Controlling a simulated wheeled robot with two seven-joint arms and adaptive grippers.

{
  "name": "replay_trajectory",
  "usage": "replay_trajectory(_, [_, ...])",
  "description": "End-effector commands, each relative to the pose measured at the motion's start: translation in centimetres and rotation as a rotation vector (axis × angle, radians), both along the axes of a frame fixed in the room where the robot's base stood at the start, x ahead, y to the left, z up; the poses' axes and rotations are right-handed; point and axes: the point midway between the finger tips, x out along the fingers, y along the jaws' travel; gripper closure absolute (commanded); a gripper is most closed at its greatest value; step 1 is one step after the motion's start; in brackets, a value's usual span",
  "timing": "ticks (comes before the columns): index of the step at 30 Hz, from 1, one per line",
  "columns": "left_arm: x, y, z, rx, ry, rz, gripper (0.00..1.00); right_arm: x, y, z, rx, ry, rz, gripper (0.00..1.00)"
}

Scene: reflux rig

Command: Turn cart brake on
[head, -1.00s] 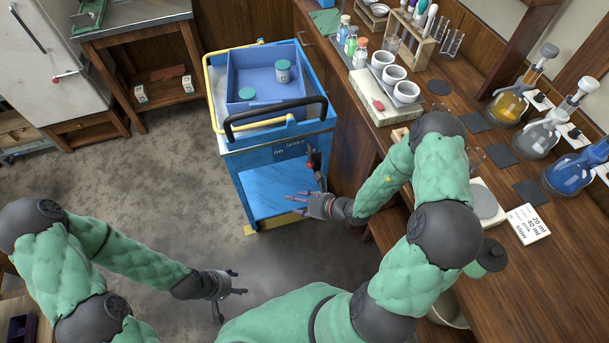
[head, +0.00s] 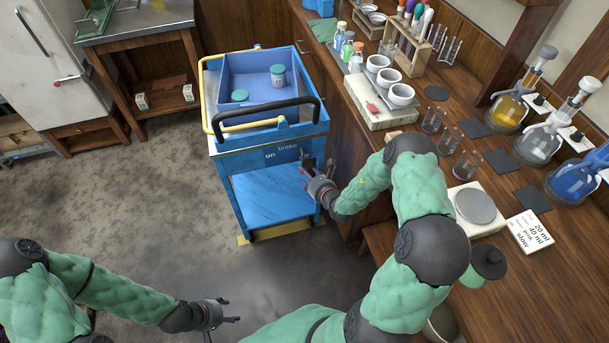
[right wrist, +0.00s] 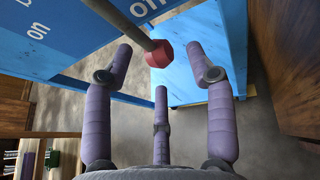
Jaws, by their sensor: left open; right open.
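The blue cart (head: 272,190) stands beside the wooden bench, with the words "on" and "brake" on its front panel (head: 268,157). In the right wrist view the brake lever is a grey rod (right wrist: 125,18) ending in a red knob (right wrist: 158,54). My right gripper (head: 309,174) is at the right side of the cart front, close to the lever. In its wrist view the open fingers (right wrist: 160,62) are spread on both sides of the knob, with no clear contact. My left gripper (head: 232,310) is open and empty over the floor, away from the cart.
A black handle (head: 265,113) and a blue bin (head: 250,75) with two lidded jars are on top of the cart. The bench (head: 415,125) at right carries cups, flasks and a scale. The floor (head: 130,200) left of the cart is clear.

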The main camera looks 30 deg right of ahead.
Motion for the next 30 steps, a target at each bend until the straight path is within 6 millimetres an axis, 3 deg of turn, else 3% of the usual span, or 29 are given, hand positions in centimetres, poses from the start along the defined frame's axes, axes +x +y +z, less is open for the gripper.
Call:
replay_trajectory(6, [0.0, 0.0, -1.2, 0.000, 0.001, 0.000, 0.44, 2.2, 0.0, -1.0, 0.000, -0.001, 0.001, 0.44])
replay_trajectory(17, [0.0, 0.0, -1.3, 0.000, 0.000, 0.000, 0.44, 2.7, 0.0, -1.1, 0.001, 0.000, 0.001, 0.44])
replay_trajectory(18, [0.0, 0.0, -1.3, 0.000, 0.000, 0.000, 0.44, 2.7, 0.0, -1.1, 0.001, 0.000, 0.001, 0.47])
replay_trajectory(24, [0.0, 0.0, -1.3, 0.000, 0.000, 0.000, 0.44, 2.7, -0.1, -1.1, 0.001, 0.000, 0.000, 1.00])
replay_trajectory(30, [0.0, 0.0, -1.2, 0.000, 0.000, 0.000, 0.44, 2.7, -0.1, -1.1, 0.006, 0.000, -0.001, 1.00])
